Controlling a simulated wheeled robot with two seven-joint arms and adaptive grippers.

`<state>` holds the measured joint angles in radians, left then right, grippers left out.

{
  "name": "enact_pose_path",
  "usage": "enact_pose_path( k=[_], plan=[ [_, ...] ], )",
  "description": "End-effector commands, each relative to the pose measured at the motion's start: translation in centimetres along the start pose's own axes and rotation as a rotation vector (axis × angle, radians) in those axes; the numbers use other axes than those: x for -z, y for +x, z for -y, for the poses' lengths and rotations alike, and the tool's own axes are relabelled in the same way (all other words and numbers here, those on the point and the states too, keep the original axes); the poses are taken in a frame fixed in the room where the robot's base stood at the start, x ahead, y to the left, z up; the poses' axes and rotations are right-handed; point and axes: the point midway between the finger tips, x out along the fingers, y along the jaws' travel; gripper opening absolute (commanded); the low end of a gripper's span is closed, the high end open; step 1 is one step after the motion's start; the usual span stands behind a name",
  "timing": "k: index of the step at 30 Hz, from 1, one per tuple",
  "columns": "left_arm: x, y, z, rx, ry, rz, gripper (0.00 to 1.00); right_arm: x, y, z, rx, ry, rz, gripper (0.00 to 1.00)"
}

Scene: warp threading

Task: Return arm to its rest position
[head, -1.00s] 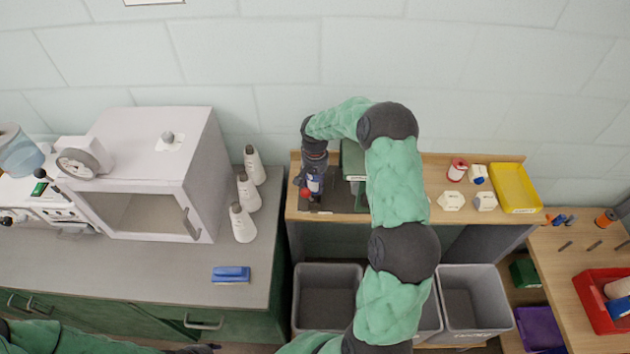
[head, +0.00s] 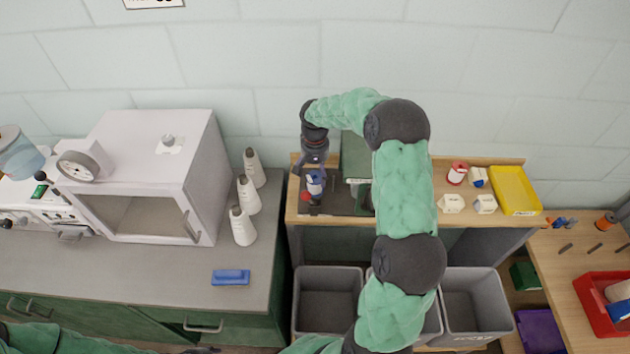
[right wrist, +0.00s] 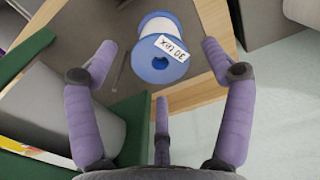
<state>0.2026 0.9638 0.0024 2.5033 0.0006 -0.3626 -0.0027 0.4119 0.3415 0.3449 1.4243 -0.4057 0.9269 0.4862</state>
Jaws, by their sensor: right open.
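My right gripper (head: 314,168) is open and empty, pointing down at the left end of the wooden bench. A white spool with blue ends and a printed label (head: 315,185) stands just below it. In the right wrist view the spool (right wrist: 163,45) shows upright on a dark mat, between and beyond the spread purple fingers (right wrist: 159,52), with a visible gap to them. My right arm arches over the bench from the lower middle. My left arm shows only at the bottom left edge; a dark piece at the bottom edge may be its gripper, too cut off to tell.
A dark green box (head: 355,158) stands right beside the right gripper. A small red item (head: 305,197) is next to the spool. A yellow tray (head: 514,190) and several small containers sit farther right. Grey bins (head: 328,305) stand in front. White cones (head: 242,226) are left.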

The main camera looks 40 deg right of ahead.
Motion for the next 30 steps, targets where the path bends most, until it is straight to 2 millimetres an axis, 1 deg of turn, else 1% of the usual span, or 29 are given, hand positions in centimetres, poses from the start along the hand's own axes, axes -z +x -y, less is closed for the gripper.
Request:
enact_pose_path(
  k=[1,3,6,9,13,21,23,26,30],
  plan=[
    [0.0,0.0,0.0,0.0,0.0,0.0,0.4,0.1,-1.1,0.1,0.001,0.0,-0.004,0.82],
    [0.0,0.0,0.0,0.0,0.0,0.0,0.4,0.1,-2.4,0.1,0.002,0.001,-0.003,0.82],
    [0.0,0.0,0.0,0.0,0.0,0.0,0.4,0.1,-3.9,0.1,0.001,0.001,-0.003,0.82],
    [0.0,0.0,0.0,0.0,0.0,0.0,0.4,0.0,-5.0,0.0,0.0,0.0,-0.001,0.82],
    [0.0,0.0,0.0,0.0,0.0,0.0,0.4,0.0,-5.7,0.0,0.0,0.0,0.001,0.82],
    [0.0,-0.2,-0.1,0.0,0.0,0.0,0.4,0.0,-6.0,0.0,0.0,0.0,0.001,0.82],
    [0.0,-0.6,-0.2,0.0,0.0,0.0,0.4,0.0,-6.5,0.0,0.0,0.0,0.001,0.82],
    [-0.1,-1.8,-0.6,0.0,0.0,0.0,0.4,0.0,-7.8,0.0,0.0,0.0,0.0,0.82],
    [-0.2,-4.3,-1.5,0.0,0.0,0.0,0.4,0.0,-10.4,0.0,0.0,0.0,0.0,0.82]
  ],
)
